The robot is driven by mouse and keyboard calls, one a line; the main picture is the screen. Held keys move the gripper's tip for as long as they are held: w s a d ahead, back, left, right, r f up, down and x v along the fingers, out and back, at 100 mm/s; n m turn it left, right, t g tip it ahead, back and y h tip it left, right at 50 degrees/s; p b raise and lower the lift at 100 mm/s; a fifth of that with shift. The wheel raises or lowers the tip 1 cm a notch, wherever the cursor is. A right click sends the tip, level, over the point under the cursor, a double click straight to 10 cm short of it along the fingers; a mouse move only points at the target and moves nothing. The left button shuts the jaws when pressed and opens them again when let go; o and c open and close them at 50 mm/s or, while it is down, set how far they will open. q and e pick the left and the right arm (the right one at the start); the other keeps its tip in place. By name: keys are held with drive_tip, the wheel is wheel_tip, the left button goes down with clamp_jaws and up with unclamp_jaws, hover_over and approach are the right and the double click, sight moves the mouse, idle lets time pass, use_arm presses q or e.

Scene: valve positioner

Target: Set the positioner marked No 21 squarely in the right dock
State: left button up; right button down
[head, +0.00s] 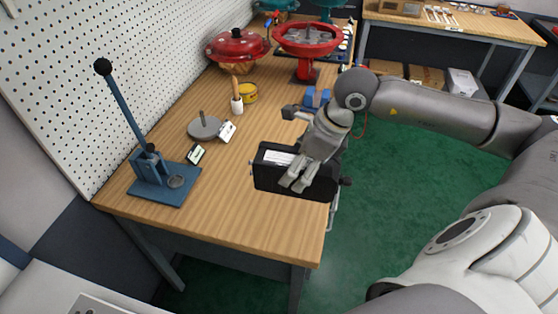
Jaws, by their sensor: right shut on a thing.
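My right gripper (297,184) is shut on a black box-shaped positioner (268,180) with a white label on its top side. The label is too small to read, so No 21 cannot be made out. I cannot make out the right dock in this view. My left gripper is not in view.
The wooden bench (240,226) has a blue lever press (165,190) at front left. A grey disc with a post (204,128) and two small cards stand mid-bench.

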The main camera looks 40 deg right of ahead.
drive_tip(key=shift+w+r, duration=0.15)
drive_tip(key=shift+w, duration=0.2)
drive_tip(key=w+d+f+p, duration=0.1)
drive_tip(key=w+f+p, duration=0.1)
drive_tip(key=w+f, duration=0.2)
drive_tip(key=w+d+f+p, duration=0.1)
drive_tip(key=w+f+p, duration=0.1)
drive_tip(key=w+f, duration=0.1)
drive_tip(key=w+d+f+p, duration=0.1)
drive_tip(key=w+f+p, duration=0.2)
drive_tip(key=w, duration=0.3)
drive_tip(key=shift+d+f, duration=0.3)
drive_tip(key=shift+f, duration=1.15)
